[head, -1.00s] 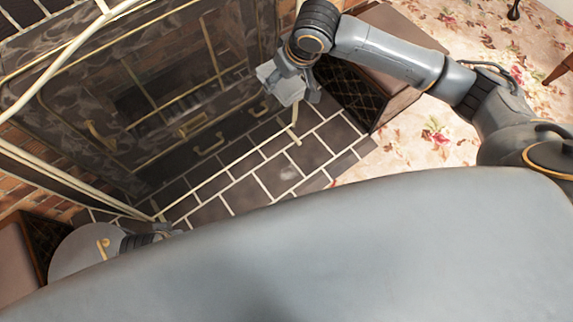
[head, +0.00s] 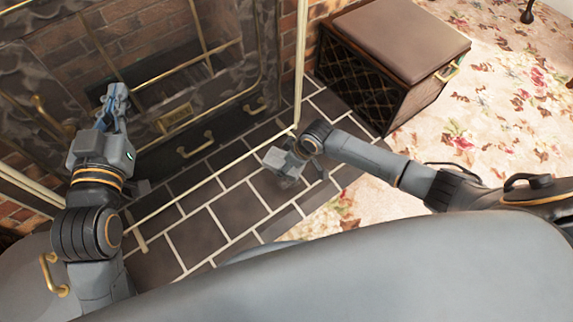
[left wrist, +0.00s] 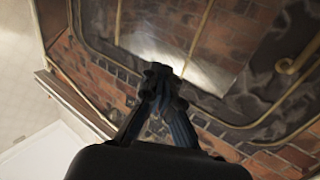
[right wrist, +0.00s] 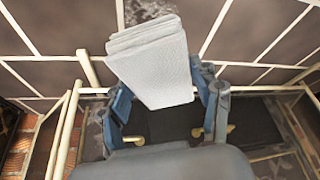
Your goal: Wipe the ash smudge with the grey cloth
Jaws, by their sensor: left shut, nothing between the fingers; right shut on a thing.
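The grey cloth (right wrist: 152,62) is a folded pale pad between the fingers of my right gripper (right wrist: 168,98). In the head view the cloth (head: 281,161) is low over the dark hearth tiles, held by my right gripper (head: 300,165); I cannot tell whether it touches them. A mottled grey patch, which looks like the ash smudge (right wrist: 146,9), shows on the tile just beyond the cloth in the right wrist view. My left gripper (head: 116,98) is shut and empty in front of the fireplace; its closed fingertips (left wrist: 160,72) show in the left wrist view.
A brown-topped box with lattice sides (head: 398,45) stands right of the hearth. The marble and brass fireplace front (head: 190,110) rises behind. A thin cream rail (head: 300,60) stands upright near the box. Floral carpet (head: 490,110) is clear at the right.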

